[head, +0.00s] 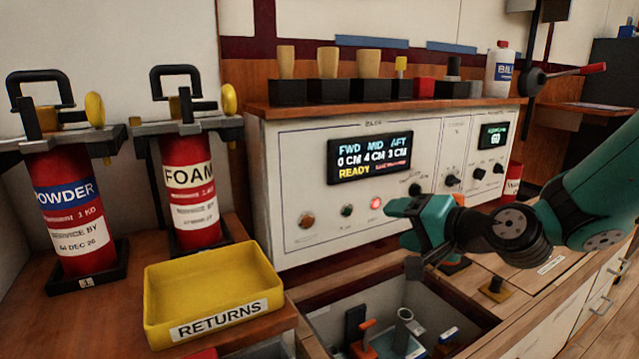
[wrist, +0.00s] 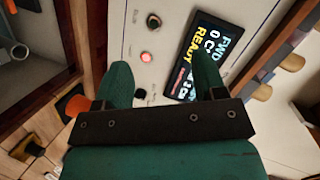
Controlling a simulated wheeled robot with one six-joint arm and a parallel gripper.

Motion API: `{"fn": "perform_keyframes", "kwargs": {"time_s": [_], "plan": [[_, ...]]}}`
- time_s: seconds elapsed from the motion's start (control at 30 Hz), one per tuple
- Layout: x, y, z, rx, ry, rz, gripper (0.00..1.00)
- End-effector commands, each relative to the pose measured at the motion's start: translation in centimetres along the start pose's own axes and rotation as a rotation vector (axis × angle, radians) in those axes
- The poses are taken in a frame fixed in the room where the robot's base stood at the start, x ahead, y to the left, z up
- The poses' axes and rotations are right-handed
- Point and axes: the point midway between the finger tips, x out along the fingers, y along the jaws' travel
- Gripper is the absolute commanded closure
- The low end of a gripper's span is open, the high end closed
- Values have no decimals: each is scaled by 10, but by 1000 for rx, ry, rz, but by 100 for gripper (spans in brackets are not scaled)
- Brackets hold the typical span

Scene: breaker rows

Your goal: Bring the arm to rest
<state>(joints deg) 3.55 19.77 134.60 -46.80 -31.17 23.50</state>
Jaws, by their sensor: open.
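My gripper (head: 406,224) is in front of the white control panel (head: 290,165) in the head view, above the open bin (head: 340,300) in the counter. In the wrist view its two teal fingers (wrist: 162,80) stand apart with nothing between them. A red lit button (head: 376,203) shows on the panel just behind the fingers; it also shows in the wrist view (wrist: 147,57). The display (head: 368,160) reads FWD 0 CM, MID 4 CM, AFT 3 CM and READY. I cannot tell how close the fingertips are to the panel.
A yellow RETURNS tray (head: 210,270) sits at the lower left. Several wooden-handled items and a white bottle (head: 500,70) stand on the panel's top shelf. The bin holds several small tools.

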Motion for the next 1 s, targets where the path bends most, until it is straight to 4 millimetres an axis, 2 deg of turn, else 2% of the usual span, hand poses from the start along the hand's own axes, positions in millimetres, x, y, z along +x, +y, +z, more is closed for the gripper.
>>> {"fn": "perform_keyframes", "kwargs": {"time_s": [0.03,0.1,0.2,0.3,0.5,0.57,0.6,0.87,1.0], "plan": [[-15,-26,27,-113,-120,32,36],[-38,-40,64,-262,-286,92,36],[-78,-49,106,-449,-498,174,36],[-119,-51,134,-598,-672,244,36],[-200,-47,167,-818,-956,365,36],[-225,-46,172,-871,-1034,399,36],[-227,-64,161,-857,-1024,397,36],[-248,-131,133,-850,-1022,397,36],[-265,-178,113,-849,-1022,397,36]]}}
